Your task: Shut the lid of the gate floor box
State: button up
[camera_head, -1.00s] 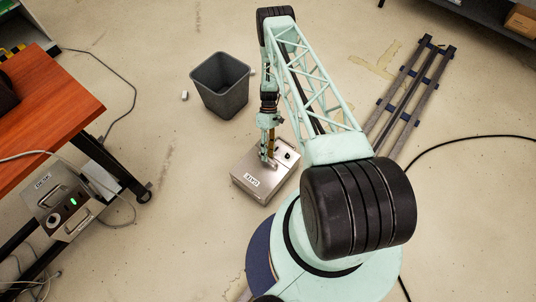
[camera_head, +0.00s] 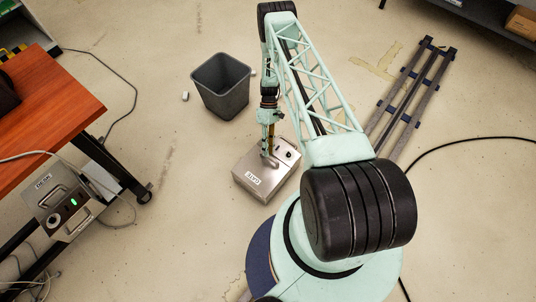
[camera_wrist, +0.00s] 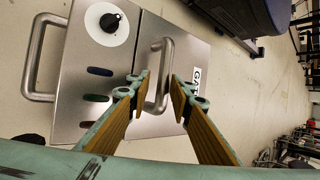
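The gate floor box (camera_head: 262,188) is a silver metal box on the floor, with a GATE label on its top. Its lid (camera_wrist: 190,60) is the panel with the label and a bar handle (camera_wrist: 167,62). The lid looks flat or nearly flat beside the fixed panel (camera_wrist: 75,65); a small gap is hard to judge. My gripper (camera_wrist: 163,82) is open, its two fingers on either side of the handle, with visible space between them. In the head view my gripper (camera_head: 268,150) is just above the box.
The fixed panel carries a black knob (camera_wrist: 110,22) on a white disc, slots and a side handle (camera_wrist: 35,60). A grey bin (camera_head: 222,88) stands behind the box. An orange-topped table (camera_head: 50,110) is at left, a metal rack (camera_head: 412,95) at right. Floor around the box is mostly clear.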

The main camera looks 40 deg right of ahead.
jog(key=v, duration=0.9)
jog(key=shift+r, duration=0.15)
dwell(0.4)
